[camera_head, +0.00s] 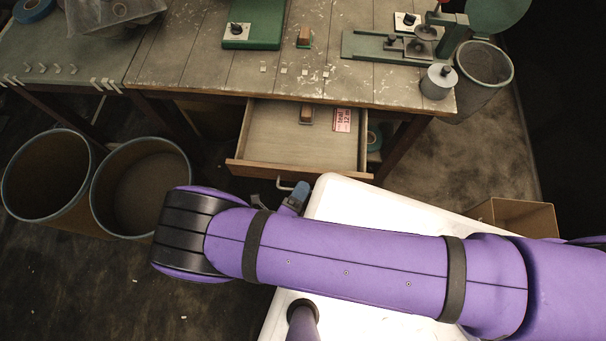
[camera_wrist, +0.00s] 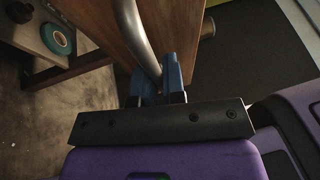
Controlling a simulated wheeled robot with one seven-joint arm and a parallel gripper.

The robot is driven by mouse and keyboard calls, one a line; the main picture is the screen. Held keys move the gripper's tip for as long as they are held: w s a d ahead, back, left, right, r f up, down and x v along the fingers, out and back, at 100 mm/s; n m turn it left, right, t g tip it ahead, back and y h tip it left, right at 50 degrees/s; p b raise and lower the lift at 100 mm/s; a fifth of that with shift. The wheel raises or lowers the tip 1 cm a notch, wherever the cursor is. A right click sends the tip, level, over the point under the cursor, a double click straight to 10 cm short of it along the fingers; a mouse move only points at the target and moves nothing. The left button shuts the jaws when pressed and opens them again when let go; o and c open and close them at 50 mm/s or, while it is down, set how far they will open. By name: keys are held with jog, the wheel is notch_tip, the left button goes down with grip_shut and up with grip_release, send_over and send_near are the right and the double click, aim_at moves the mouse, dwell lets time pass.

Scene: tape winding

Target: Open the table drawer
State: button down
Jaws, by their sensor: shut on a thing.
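The table drawer (camera_head: 255,140) stands pulled out from under the wooden table (camera_head: 180,73) in the head view. A small wooden block (camera_head: 306,113) and a red-and-white label card (camera_head: 343,120) lie inside it. The curved metal handle (camera_head: 287,187) is on the drawer front. It also shows large in the wrist view (camera_wrist: 135,35). My gripper (camera_wrist: 160,78) has blue fingers, shut on the handle near its lower end. In the head view my gripper (camera_head: 297,194) is partly hidden by my arm.
Two round bins (camera_head: 140,185) stand on the floor at left. A cardboard box (camera_head: 514,217) is at right, and a mesh basket (camera_head: 484,64) stands beside the table. Green fixtures (camera_head: 255,25) stand on the tabletop. A teal tape roll (camera_head: 374,139) is right of the drawer.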

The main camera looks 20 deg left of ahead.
jog(key=shift+s, duration=0.1)
jog(key=c, duration=1.2)
grip_release()
jog(key=shift+c, duration=0.2)
jog(key=shift+s, duration=0.1)
